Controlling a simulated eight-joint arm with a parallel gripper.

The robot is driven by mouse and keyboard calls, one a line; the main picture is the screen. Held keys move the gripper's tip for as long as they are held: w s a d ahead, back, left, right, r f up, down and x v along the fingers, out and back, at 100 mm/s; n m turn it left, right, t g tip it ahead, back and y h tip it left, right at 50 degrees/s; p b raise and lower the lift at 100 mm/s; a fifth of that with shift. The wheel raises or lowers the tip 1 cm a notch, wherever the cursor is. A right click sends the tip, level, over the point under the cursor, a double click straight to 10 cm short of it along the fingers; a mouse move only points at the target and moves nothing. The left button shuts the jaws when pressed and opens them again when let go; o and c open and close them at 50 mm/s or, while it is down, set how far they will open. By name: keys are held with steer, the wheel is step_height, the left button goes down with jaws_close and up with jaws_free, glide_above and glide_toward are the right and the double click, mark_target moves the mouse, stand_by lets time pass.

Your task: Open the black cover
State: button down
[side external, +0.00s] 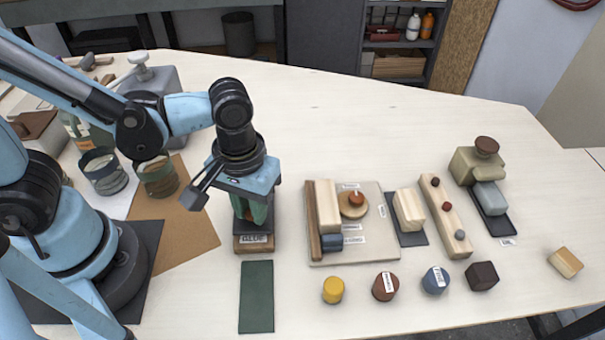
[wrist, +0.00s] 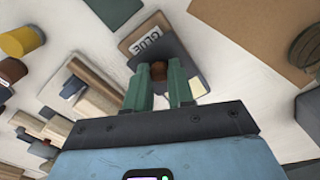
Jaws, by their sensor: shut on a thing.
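A small wooden box (side external: 254,247) labelled GLUE stands on the table below my gripper (side external: 254,218). It also shows in the wrist view (wrist: 135,28), where a dark cover (wrist: 172,47) lies over most of it, leaving the labelled edge in sight. A brown knob (wrist: 158,71) on the cover sits between the two green fingers of my gripper (wrist: 158,85), which are shut on it. My gripper points down, with the arm above. I cannot tell whether the cover rests on the box or is slightly raised; my fingers hide part of it.
A dark green mat (side external: 257,297) lies in front of the box. A tray (side external: 380,225) with wooden blocks stands to the right. Yellow (side external: 333,290), brown-red (side external: 385,287) and blue (side external: 436,280) pieces lie in front. Jars (side external: 157,177) stand to the left. The table behind is clear.

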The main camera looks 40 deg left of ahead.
mark_target(252, 226)
steer(key=shift+s+d, duration=0.5)
steer(key=c, duration=1)
jaws_free()
steer(key=shift+r, duration=0.1)
steer(key=shift+r, duration=5.95)
steer(key=shift+a, duration=0.1)
